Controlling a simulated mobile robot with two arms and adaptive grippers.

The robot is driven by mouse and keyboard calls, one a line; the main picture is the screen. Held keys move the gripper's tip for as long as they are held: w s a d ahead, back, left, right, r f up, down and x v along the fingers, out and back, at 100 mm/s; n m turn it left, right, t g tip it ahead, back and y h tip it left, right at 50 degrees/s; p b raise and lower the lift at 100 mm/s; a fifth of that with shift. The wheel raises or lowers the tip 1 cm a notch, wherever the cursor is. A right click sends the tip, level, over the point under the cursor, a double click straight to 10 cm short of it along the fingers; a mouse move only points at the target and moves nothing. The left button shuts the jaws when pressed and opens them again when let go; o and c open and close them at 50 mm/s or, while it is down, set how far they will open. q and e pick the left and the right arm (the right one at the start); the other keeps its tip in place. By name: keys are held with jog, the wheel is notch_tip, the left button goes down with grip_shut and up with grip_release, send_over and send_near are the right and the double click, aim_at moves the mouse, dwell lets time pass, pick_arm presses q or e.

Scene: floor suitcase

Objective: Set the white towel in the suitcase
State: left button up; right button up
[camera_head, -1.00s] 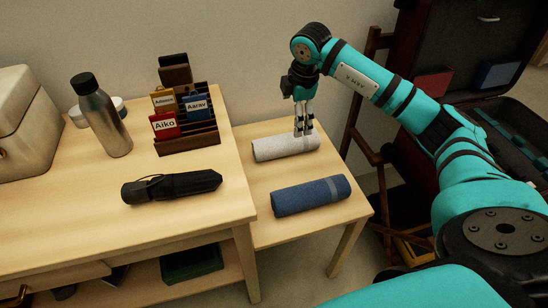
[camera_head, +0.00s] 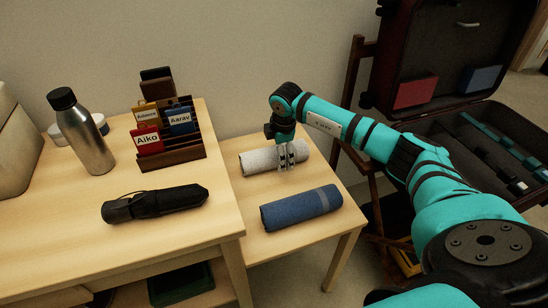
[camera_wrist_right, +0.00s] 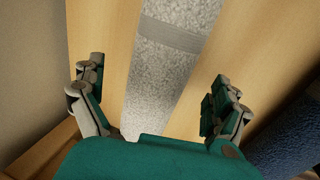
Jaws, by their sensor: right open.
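The white towel (camera_head: 261,160) is a rolled, speckled light-grey cylinder lying on the low side table, near its back. In the right wrist view the towel (camera_wrist_right: 163,75) runs between my open fingers, with a gap on each side. My right gripper (camera_head: 287,163) points down over the towel's middle; it also shows in the right wrist view (camera_wrist_right: 155,100). The open suitcase (camera_head: 433,128) is at the right, lid up, partly hidden behind my right arm. My left gripper is not in view.
A blue rolled towel (camera_head: 302,207) lies in front of the white one on the side table (camera_head: 253,223). On the left table are a black umbrella (camera_head: 155,204), a steel bottle (camera_head: 91,140) and a rack with name tags (camera_head: 190,158). A dark wooden frame (camera_head: 352,100) stands by the suitcase.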

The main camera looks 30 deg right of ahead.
aim_at(277, 156)
jog(key=x, duration=0.3)
jog(key=shift+w+f+b, duration=0.15)
jog(key=shift+f+b, duration=0.1)
jog(key=shift+b, duration=0.05)
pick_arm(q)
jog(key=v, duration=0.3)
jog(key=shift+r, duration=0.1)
pick_arm(e)
jog(key=shift+d+r, duration=0.1)
jog(key=c, duration=1.4)
